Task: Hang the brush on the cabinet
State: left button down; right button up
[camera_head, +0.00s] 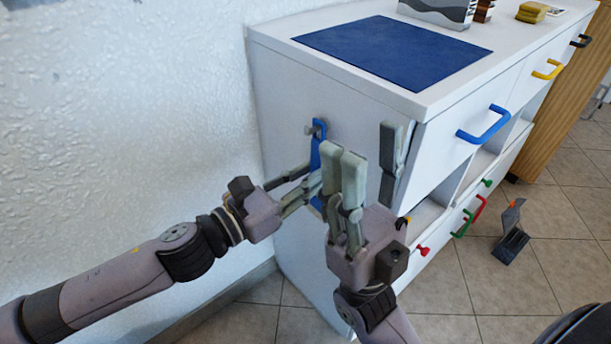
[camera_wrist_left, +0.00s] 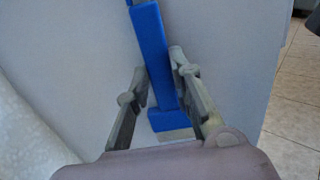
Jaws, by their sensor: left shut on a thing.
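The blue brush (camera_head: 317,152) is upright against the white cabinet's left side panel (camera_head: 284,100). Its top is beside a small grey hook (camera_head: 309,130); I cannot tell if the hook passes through it. My left gripper (camera_head: 312,178) is shut on the brush, whose lower part is mostly hidden by the grippers in the head view. In the left wrist view the brush (camera_wrist_left: 152,50) runs between the two fingers (camera_wrist_left: 157,75), with a pale edge at its lower end. My right gripper (camera_head: 374,160) is open and empty, near the cabinet's front left corner.
A blue mat (camera_head: 395,50) and several small items lie on the cabinet top. The drawers have coloured handles, such as a blue one (camera_head: 484,124). A dark grey object (camera_head: 511,235) stands on the tiled floor. The textured wall (camera_head: 120,120) is close on the left.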

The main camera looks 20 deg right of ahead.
pick_arm(q)
jog(key=c, duration=1.3)
grip_release()
jog(key=shift+c, duration=0.2)
jog(key=v, duration=0.7)
jog(key=shift+a, duration=0.25)
